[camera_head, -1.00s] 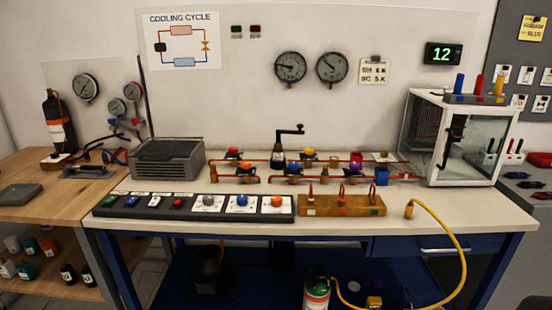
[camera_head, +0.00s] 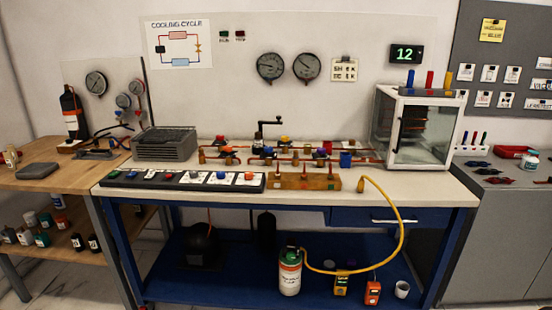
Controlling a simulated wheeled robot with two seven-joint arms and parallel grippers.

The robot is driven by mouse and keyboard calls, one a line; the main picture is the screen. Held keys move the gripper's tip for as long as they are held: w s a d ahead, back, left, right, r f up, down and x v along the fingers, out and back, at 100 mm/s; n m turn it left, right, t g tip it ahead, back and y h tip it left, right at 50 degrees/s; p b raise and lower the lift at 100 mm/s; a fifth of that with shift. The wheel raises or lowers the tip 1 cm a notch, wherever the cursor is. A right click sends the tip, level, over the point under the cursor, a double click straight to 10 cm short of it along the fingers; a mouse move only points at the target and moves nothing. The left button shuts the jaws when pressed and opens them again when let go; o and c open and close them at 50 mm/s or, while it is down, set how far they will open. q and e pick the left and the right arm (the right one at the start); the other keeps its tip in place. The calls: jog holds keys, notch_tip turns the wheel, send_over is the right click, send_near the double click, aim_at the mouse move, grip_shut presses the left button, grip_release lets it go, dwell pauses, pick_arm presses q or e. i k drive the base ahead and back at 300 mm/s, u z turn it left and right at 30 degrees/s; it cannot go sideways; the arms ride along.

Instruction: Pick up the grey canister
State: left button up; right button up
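No canister in view is plainly grey. A canister with a green top and a white and orange body (camera_head: 289,274) stands upright on the blue lower shelf (camera_head: 215,285) of the middle bench. A yellow hose runs from near its top up to the bench top. A dark cylinder (camera_head: 266,230) stands further back on that shelf, partly in shadow. A black cylinder with an orange and white label (camera_head: 71,113) stands on the wooden bench at left. I cannot tell which is meant. Neither of my grippers is in view.
Yellow (camera_head: 341,284) and orange (camera_head: 372,292) devices and a whitish cup (camera_head: 402,289) stand right of the green-topped canister. A black rounded unit (camera_head: 202,244) is to its left. The bench top (camera_head: 300,200) overhangs the shelf. A grey cabinet (camera_head: 500,235) stands at right.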

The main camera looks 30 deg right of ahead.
aim_at(258, 144)
jog(key=u, duration=1.4)
jog(key=k, duration=0.15)
jog(key=z, duration=2.8)
jog(key=i, duration=0.85)
jog(key=u, duration=0.1)
